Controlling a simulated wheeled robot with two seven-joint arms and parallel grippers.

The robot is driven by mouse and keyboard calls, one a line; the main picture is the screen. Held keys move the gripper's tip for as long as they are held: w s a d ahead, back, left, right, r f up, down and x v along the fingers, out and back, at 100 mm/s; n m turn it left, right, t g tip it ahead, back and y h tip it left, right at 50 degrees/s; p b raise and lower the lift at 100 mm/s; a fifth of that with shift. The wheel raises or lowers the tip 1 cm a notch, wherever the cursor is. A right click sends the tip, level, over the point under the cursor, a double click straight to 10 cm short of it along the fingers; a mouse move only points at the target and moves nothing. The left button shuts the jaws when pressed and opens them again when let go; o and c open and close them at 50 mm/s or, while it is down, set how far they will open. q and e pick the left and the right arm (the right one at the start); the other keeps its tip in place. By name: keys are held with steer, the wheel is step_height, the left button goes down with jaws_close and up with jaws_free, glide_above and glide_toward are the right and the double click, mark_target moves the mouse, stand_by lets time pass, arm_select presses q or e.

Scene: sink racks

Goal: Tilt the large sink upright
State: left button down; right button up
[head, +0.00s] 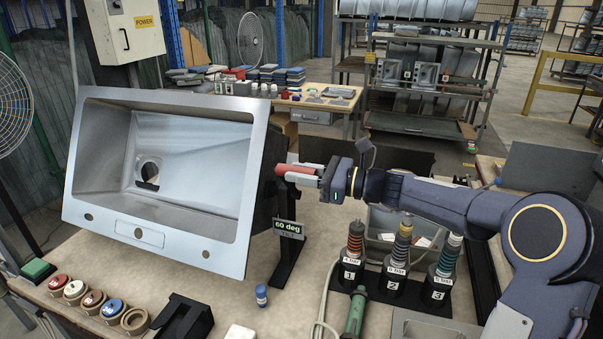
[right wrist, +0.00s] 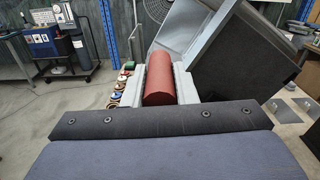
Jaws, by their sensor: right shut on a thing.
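The large metal sink (head: 172,102) stands tilted on a dark fixture over the bench, its basin and drain hole facing me. A small display (head: 289,229) on the fixture reads "60 deg". A red cylindrical handle (head: 297,168) sticks out at the sink's right side. My right gripper (head: 310,173) is shut on this handle. In the right wrist view the red handle (right wrist: 158,78) lies between the two pale fingers, with the side of the sink (right wrist: 205,35) just behind. My left gripper is not in view.
Several coloured round pieces (head: 94,299) and a black holder (head: 182,320) lie at the front left. Three numbered tools (head: 394,262) stand in a rack below my right arm. A green-handled tool (head: 355,312) and a blue-capped bottle (head: 261,295) are on the bench.

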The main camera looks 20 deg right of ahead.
steer(key=shift+f, duration=0.1)
jaws_close()
steer(key=shift+s+a+f+n+b, duration=0.25)
steer(key=shift+f+b, duration=0.35)
steer(key=shift+b, duration=0.35)
steer(key=s+a+f+n+b, duration=0.3)
steer(key=f+b, duration=0.4)
steer(key=b, duration=0.5)
steer(key=shift+s+f+n, duration=0.25)
steer(key=shift+s+n, duration=0.2)
steer(key=shift+s, duration=0.3)
steer(key=o, duration=0.6)
jaws_free()
steer(key=o, duration=0.4)
steer(key=shift+d+r, duration=0.1)
